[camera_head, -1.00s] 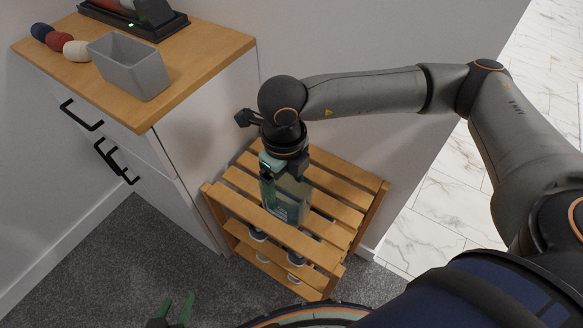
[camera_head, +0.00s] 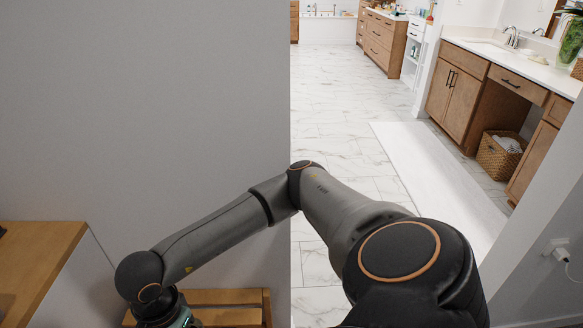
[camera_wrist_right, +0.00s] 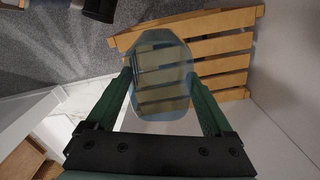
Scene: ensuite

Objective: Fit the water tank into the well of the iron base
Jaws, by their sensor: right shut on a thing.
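The water tank (camera_wrist_right: 160,118) is a clear, bluish, see-through vessel in the right wrist view, with the slats behind showing through it. My right gripper (camera_wrist_right: 160,78) has its two green fingers on either side of the tank and is shut on it. In the head view the right arm reaches down to the bottom left, where only the wrist shows and the tank is hidden or out of frame. I cannot tell how far the tank is above the rack. The iron base is not recognisable in either current view. My left gripper is not in view.
A slatted wooden rack (camera_wrist_right: 218,47) lies beyond the tank; its top also shows in the head view (camera_head: 228,297). A wooden cabinet top (camera_head: 35,262) is at the left edge. A grey wall stands behind them. Right of it is open marble floor (camera_head: 335,110).

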